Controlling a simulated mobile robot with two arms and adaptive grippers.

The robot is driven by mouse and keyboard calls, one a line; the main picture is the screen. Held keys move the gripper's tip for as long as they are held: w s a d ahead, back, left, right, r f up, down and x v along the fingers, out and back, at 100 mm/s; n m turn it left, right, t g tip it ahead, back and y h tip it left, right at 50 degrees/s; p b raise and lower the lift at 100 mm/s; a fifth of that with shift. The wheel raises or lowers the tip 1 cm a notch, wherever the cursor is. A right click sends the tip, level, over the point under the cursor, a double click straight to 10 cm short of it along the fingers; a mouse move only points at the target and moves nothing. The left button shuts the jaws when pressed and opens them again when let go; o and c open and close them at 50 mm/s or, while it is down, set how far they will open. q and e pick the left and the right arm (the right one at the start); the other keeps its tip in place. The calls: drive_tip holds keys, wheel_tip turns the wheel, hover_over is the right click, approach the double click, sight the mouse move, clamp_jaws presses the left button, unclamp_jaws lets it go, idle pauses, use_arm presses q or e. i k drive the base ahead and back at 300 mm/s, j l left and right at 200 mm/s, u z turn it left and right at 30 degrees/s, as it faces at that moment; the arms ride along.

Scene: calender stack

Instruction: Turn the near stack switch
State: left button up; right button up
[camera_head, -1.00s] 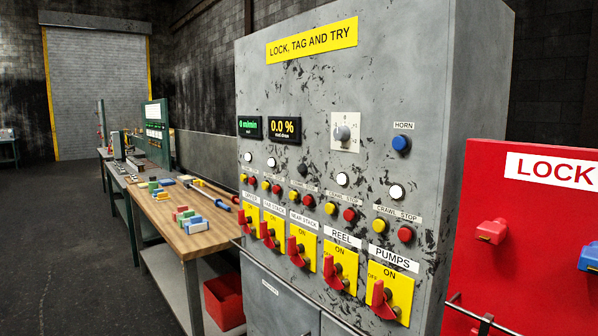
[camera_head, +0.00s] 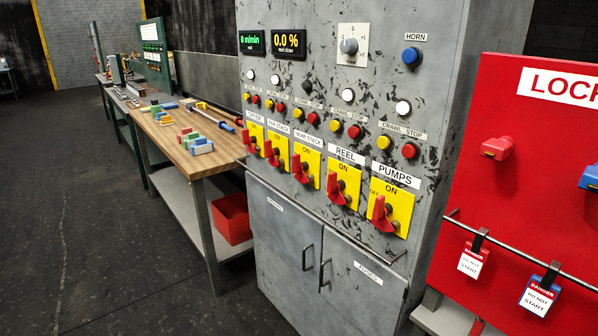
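The near stack switch is a red rotary handle (camera_head: 300,169) on a yellow plate (camera_head: 308,156) marked ON, under a label reading NEAR STACK (camera_head: 308,137). It is the middle one in a row of red-handled switches on the grey cabinet. The far stack switch (camera_head: 272,153) is to its left and the reel switch (camera_head: 337,188) to its right. The handle looks roughly upright, slightly tilted; its exact setting is too small to tell. Neither of my grippers is in view.
A wooden-topped bench (camera_head: 196,152) with coloured blocks stands left of the cabinet, a red bin (camera_head: 232,218) below. A red lockout board (camera_head: 520,180) with hanging tags stands at the right. Two cabinet doors (camera_head: 290,250) are below the switches. The floor at front left is clear.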

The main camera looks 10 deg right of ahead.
sight(300, 176)
drive_tip(key=i+j, duration=0.7)
drive_tip(key=j, duration=0.2)
